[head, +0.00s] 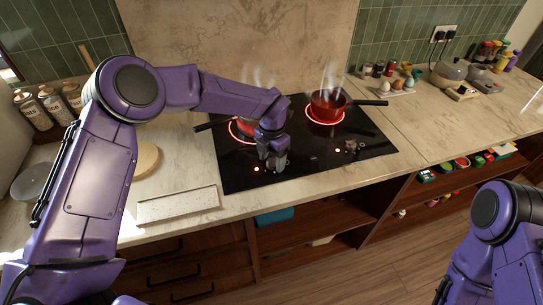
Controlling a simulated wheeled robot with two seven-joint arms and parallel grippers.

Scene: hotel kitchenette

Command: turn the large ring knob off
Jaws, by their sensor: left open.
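The black cooktop (235,178) is set in the counter. Two rings glow red: the left ring is partly hidden behind my left arm, and the right ring (325,122) shows around a red pan (327,105). Small knobs (351,147) stand at the cooktop's front right, by a lit red dot. Another lit red dot shows just left of my left gripper (276,164). That gripper is open and points down at the cooktop's front left, over the knob area there. It hides any knob beneath it, so I cannot tell whether it touches one. My right gripper is out of view.
A second red pan (238,130) sits on the left ring, partly behind my arm. Pan handles stick out sideways and steam rises. A pale board (178,204) lies on the counter at left. Eggs and jars (390,78) stand behind at right. The right counter is mostly clear.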

